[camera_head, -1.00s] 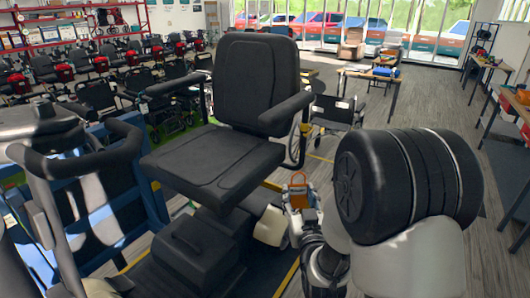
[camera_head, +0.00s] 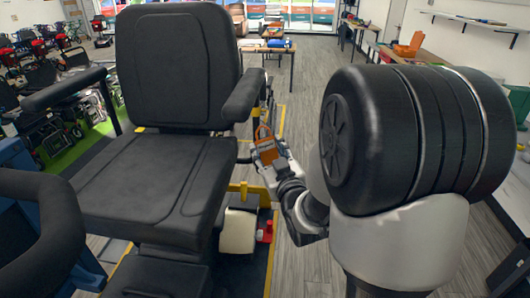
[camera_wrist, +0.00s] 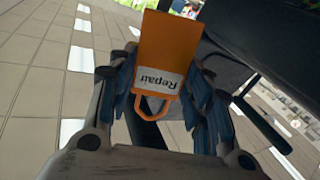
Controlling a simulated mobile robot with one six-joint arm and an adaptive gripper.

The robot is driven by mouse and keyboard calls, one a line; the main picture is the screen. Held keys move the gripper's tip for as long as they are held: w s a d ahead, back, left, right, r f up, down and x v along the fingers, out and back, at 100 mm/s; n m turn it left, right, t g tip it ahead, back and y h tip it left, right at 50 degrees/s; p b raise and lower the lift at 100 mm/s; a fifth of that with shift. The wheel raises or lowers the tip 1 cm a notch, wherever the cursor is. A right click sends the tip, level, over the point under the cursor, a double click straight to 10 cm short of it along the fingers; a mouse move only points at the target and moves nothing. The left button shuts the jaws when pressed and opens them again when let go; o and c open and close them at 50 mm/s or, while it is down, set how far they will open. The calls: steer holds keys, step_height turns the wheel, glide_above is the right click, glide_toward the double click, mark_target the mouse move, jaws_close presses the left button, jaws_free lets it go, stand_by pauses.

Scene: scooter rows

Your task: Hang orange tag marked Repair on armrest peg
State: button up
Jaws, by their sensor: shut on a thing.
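The orange tag (camera_wrist: 166,50) has a white label reading "Repair", upside down in the wrist view, and an orange loop handle. My gripper (camera_wrist: 168,95) is shut on it, with blue finger pads on both sides. In the head view the tag (camera_head: 266,149) is held by my gripper (camera_head: 272,160), beside the seat and below the right armrest (camera_head: 252,95). A thin dark bar, perhaps the peg (camera_head: 244,160), shows just left of the tag. I cannot tell whether the tag touches it. A dark bar also passes behind the loop in the wrist view.
The black scooter seat (camera_head: 160,185) fills the left middle, with its left armrest (camera_head: 65,88) beyond. A dark handlebar (camera_head: 45,215) is at the lower left. A table with an orange box (camera_head: 412,45) stands at the right. Grey floor is open behind the seat.

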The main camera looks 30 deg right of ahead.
mark_target(273, 149)
steer(key=shift+w+d+f+p, duration=0.1)
steer(key=shift+w+d+p, duration=0.1)
steer(key=shift+w+d, duration=0.35)
steer(key=shift+w+d+f+p, duration=0.15)
steer(key=shift+w+d+p, duration=0.1)
steer(key=shift+w, duration=0.45)
steer(key=shift+w+d+f+p, duration=0.15)
steer(key=shift+w+d, duration=0.25)
steer(key=shift+w, duration=0.25)
steer(key=shift+b, duration=0.45)
steer(key=shift+w+d+b, duration=0.1)
steer(key=shift+w+b, duration=0.1)
steer(key=shift+b, duration=0.15)
steer(key=shift+w+d+b, duration=0.3)
steer(key=shift+w+d, duration=0.25)
steer(key=shift+w, duration=0.25)
steer(key=shift+w+d+b, duration=0.3)
steer(key=shift+w+d, duration=0.25)
steer(key=shift+w, duration=0.2)
stand_by(0.7)
steer(key=shift+w+d+f+b, duration=0.15)
steer(key=shift+w+d+b, duration=0.15)
steer(key=shift+w+b, duration=0.2)
steer(key=shift+f+b, duration=0.75)
steer(key=shift+b, duration=0.15)
stand_by(0.4)
steer(key=o, duration=1)
steer(key=shift+c, duration=0.2)
